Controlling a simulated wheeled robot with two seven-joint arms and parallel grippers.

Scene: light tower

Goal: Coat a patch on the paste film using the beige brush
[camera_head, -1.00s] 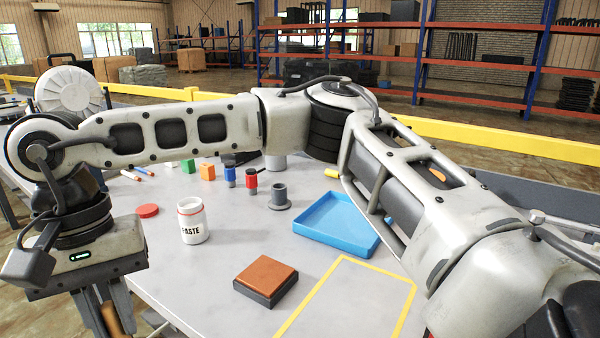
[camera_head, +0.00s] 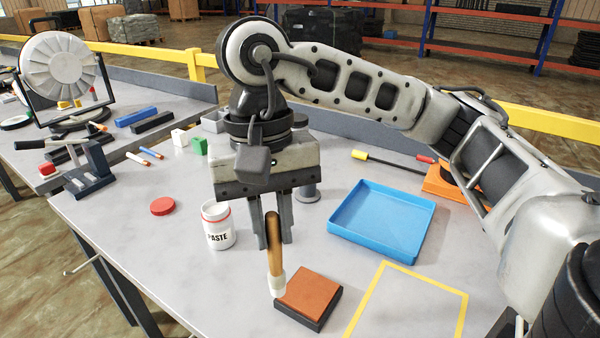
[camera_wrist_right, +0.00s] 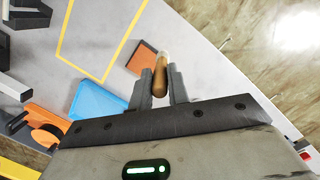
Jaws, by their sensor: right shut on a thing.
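My right gripper (camera_head: 273,230) points down above the table and is shut on the handle of a brush (camera_head: 275,255). The brush has a wooden handle and a pale beige end, which hangs downward. That end appears beside the left edge of a brown-orange square pad (camera_head: 309,292) on a dark base; I cannot tell whether it touches. In the right wrist view the handle (camera_wrist_right: 159,89) sits between the fingers, with the pad (camera_wrist_right: 142,57) just beyond. An open white jar marked PASTE (camera_head: 218,228) stands left of the gripper. My left gripper is not in view.
A red lid (camera_head: 163,206) lies left of the jar. An empty blue tray (camera_head: 345,236) and a yellow-outlined area (camera_head: 377,292) are to the right. A grey spool (camera_head: 308,193) stands behind the gripper. The front-left tabletop is clear.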

